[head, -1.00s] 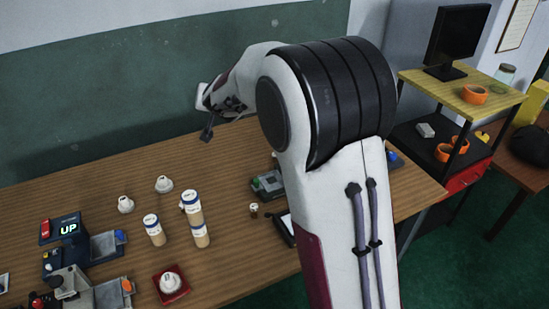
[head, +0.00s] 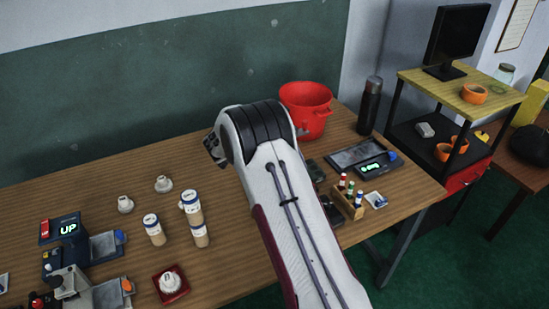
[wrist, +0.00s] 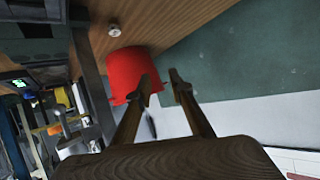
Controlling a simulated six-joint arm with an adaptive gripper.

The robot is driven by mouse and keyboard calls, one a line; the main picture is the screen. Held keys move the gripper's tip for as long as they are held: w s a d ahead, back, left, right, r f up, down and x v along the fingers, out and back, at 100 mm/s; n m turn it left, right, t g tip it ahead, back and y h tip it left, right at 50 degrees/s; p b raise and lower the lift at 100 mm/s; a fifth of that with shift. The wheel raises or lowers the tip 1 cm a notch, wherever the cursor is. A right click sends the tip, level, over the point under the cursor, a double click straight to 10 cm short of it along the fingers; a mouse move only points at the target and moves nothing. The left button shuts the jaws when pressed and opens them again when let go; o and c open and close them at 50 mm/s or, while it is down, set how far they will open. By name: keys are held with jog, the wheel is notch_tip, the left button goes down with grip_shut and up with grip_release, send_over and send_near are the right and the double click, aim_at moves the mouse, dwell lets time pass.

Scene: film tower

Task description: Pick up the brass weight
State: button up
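I cannot make out the brass weight for certain in either current view. A small round pale object (wrist: 114,31) sits on the wooden table in the wrist view, but its colour does not read as brass. My gripper (wrist: 165,80) shows two fingers with a gap between the tips and nothing between them. In the wrist view it is in the air, with the red bucket just left of the fingers.
The red bucket (head: 308,108) and a dark flask (head: 370,105) stand at the table's back right. A scale (head: 378,167) and a wooden rack of small bottles (head: 348,200) are at right. Labelled cylinders (head: 193,212), white capped pieces and blue devices (head: 68,229) occupy the left.

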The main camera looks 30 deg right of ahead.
jog(key=s+d+f+g, duration=0.1)
jog(key=f, duration=0.2)
jog(key=s+d+f+m+h, duration=0.1)
jog(key=d+f, duration=0.1)
jog(key=f, duration=0.1)
jog(key=s+d+f+g+h, duration=0.1)
jog(key=f, duration=0.2)
jog(key=shift+d+f+g, duration=0.2)
jog(key=shift+f+g, duration=0.1)
jog(key=shift+x, duration=1.3)
jog(key=shift+f, duration=0.1)
jog(key=shift+f+x, duration=0.3)
jog(key=shift+x, duration=2.1)
jog(key=shift+w, duration=0.1)
grip_shut()
